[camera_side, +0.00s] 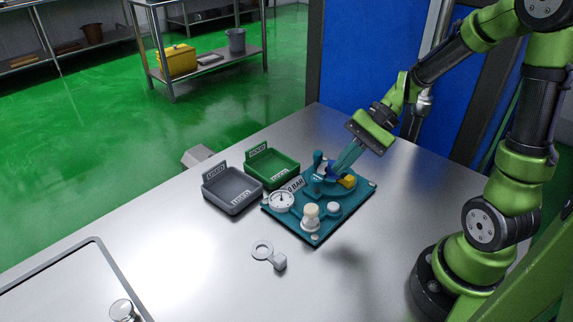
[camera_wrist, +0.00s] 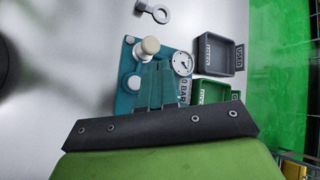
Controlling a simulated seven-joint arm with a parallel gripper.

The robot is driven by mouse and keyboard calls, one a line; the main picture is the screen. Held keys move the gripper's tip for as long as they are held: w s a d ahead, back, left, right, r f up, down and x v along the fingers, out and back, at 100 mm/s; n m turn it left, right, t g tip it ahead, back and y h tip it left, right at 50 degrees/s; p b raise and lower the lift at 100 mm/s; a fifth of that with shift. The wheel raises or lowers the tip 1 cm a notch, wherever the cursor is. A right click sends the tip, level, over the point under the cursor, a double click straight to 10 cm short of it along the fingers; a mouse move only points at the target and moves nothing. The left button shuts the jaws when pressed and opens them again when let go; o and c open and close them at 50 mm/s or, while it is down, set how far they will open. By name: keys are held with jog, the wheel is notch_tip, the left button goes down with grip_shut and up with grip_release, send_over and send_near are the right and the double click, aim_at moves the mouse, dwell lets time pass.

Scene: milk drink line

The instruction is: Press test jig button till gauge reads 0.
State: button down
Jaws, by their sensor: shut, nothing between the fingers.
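The test jig is a teal plate (camera_side: 318,232) on the steel table. It carries a white round gauge (camera_side: 282,201), also seen in the wrist view (camera_wrist: 182,63); its reading is too small to make out. A cream-topped knob (camera_side: 311,212), a low white round piece (camera_side: 333,207) and a yellow block (camera_side: 347,181) are also on it. I cannot tell which piece is the button. My gripper (camera_side: 330,171) is shut and empty, pointing down at the back of the jig. In the wrist view its fingers (camera_wrist: 156,70) cover part of the plate; contact is unclear.
A grey tray (camera_side: 232,204) and a green tray (camera_side: 270,180) stand left of the jig. A label ending in "0 BAR" (camera_side: 296,186) is behind the gauge. A grey ring-ended part (camera_side: 263,249) lies in front. The table's front middle is clear.

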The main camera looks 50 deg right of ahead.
aim_at(338, 205)
jog(key=shift+f, duration=4.25)
jog(key=shift+f, duration=0.4)
jog(key=shift+f, duration=0.45)
jog(key=shift+r, duration=0.9)
jog(key=shift+r, duration=2.5)
